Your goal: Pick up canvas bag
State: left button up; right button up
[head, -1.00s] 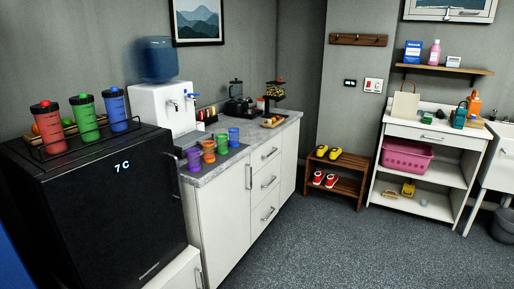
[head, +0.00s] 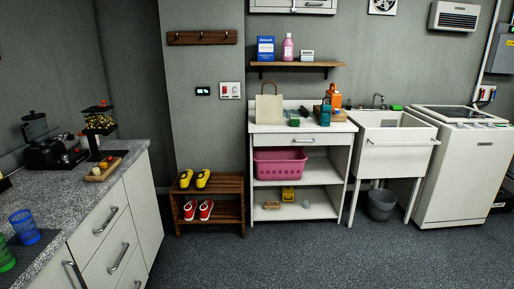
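The canvas bag (head: 269,108) is beige with a looped handle. It stands upright on the left part of the top of a white shelf unit (head: 262,128), against the grey wall across the room. Small green and teal items (head: 325,112) stand to its right, apart from it. Neither of my grippers shows in the head view.
A wooden shoe rack (head: 209,190) stands left of the unit, and a white sink (head: 394,135) and washing machine (head: 464,165) stand right. A counter (head: 60,190) runs along the left. The dark floor (head: 310,255) ahead is clear.

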aim_at(268, 108)
jog(key=i, duration=2.3)
